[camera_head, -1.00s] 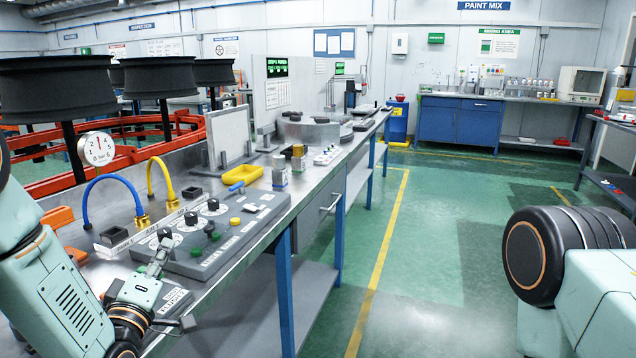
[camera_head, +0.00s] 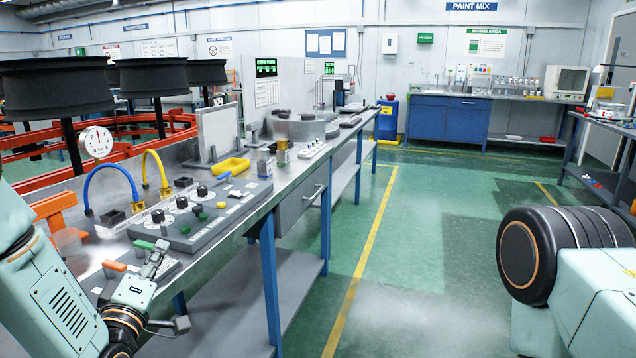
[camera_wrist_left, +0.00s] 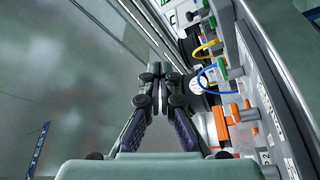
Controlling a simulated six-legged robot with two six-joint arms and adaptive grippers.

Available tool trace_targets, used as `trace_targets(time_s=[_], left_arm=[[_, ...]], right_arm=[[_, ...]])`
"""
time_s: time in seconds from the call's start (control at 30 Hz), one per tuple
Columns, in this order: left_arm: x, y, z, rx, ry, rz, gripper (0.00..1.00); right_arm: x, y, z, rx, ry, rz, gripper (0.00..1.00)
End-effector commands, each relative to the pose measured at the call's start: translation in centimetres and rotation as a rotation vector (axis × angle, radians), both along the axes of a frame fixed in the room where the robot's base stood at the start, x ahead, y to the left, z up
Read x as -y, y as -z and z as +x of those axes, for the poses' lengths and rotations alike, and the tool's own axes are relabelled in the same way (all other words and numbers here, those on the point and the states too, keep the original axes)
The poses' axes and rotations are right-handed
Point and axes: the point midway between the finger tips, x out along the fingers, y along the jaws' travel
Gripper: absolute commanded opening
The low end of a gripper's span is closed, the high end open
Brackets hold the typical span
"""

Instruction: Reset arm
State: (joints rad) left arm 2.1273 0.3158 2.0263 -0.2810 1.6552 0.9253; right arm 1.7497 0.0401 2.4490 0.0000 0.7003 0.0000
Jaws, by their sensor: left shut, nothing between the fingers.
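My left gripper (camera_head: 158,254) is shut and empty. In the head view it is at the lower left, in front of the bench edge by a small panel with a green and an orange lever (camera_head: 126,256). In the left wrist view its fingertips (camera_wrist_left: 165,74) meet, with nothing between them. My right arm shows at the right edge of the head view, but its gripper is out of view.
The green floor (camera_head: 425,230) right of the bench is open.

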Motion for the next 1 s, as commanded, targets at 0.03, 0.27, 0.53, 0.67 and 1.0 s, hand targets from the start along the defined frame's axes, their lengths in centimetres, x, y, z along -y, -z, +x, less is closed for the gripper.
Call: trace_targets(time_s=[0.03,0.27,0.53,0.67,1.0], left_arm=[[0.0,0.0,0.1,0.001,0.0,0.0,0.0],[-0.1,2.1,0.5,-0.098,-0.021,0.134,0.0],[1.0,10.0,-2.3,-0.432,0.011,0.381,0.0],[2.3,15.4,-6.0,-0.641,0.084,0.51,0.0],[5.5,28.0,-24.1,-1.227,0.453,0.808,0.0]], right_arm=[[0.0,0.0,0.0,0.0,0.0,0.0,0.0],[0.0,0.0,0.0,-0.001,0.0,0.0,0.0],[0.0,0.0,0.0,0.0,0.0,0.0,0.0],[0.0,0.0,0.0,-0.001,0.0,0.0,0.0],[0.0,0.0,0.0,-0.001,0.0,0.0,0.0]])
